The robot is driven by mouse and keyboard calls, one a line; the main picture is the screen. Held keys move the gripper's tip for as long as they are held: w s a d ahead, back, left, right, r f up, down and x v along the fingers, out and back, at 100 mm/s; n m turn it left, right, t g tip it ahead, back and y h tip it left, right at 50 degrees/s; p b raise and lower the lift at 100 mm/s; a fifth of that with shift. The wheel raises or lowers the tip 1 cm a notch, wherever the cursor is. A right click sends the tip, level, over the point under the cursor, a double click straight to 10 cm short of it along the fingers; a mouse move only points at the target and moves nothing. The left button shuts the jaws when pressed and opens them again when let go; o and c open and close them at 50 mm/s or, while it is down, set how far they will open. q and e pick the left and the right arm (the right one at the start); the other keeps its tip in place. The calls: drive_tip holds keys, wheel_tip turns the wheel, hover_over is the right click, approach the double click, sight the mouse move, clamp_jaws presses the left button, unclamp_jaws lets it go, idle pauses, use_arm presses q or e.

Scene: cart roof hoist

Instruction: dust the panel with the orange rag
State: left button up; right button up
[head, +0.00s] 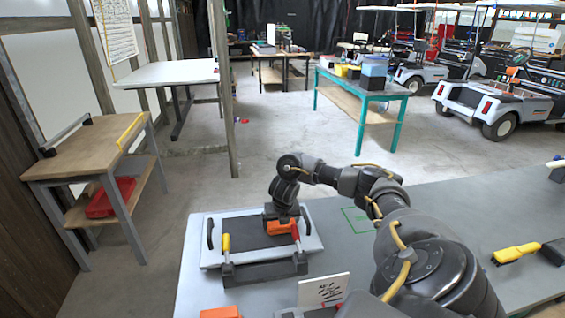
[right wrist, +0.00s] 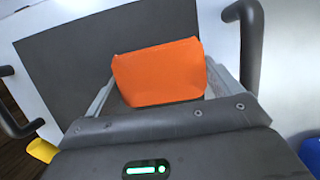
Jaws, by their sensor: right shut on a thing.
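The panel is a white board with a dark grey face (head: 240,231) and black side handles. It lies on the grey workbench in the head view, and its dark face fills much of the right wrist view (right wrist: 60,62). My right gripper (head: 282,219) is over the panel's right half, pointing down. It is shut on the orange rag (head: 281,228), which shows between its fingers in the right wrist view (right wrist: 160,72). The rag is at or just above the dark face; I cannot tell whether it touches. My left gripper is not in view.
A dark rack (head: 265,271) with yellow and red upright handles stands before the panel. A white card (head: 323,290) stands nearer. A green outline (head: 357,220) marks the bench right of the panel. A yellow tool (head: 515,253) lies far right.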

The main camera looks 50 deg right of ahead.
wheel_tip(320, 180, up, 3)
drive_tip(key=shift+d+f+p, duration=0.1)
drive_tip(key=shift+p, duration=0.25)
drive_tip(key=shift+w+a+r+p, duration=0.15)
drive_tip(key=shift+r+p, duration=0.35)
drive_tip(key=shift+p, duration=0.05)
drive_tip(key=shift+w+a+r+p, duration=0.1)
drive_tip(key=shift+r+p, duration=0.4)
use_arm(q)
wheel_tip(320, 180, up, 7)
drive_tip(key=p, duration=0.3)
use_arm(e)
drive_tip(key=shift+w+d+v, duration=0.1)
drive_tip(key=shift+d+v, duration=0.05)
drive_tip(key=shift+v, duration=0.65)
drive_tip(key=shift+w+d+v, duration=0.1)
drive_tip(key=shift+w+v, duration=0.05)
drive_tip(key=shift+v, duration=0.6)
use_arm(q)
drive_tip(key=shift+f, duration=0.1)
use_arm(e)
drive_tip(key=shift+r, duration=0.1)
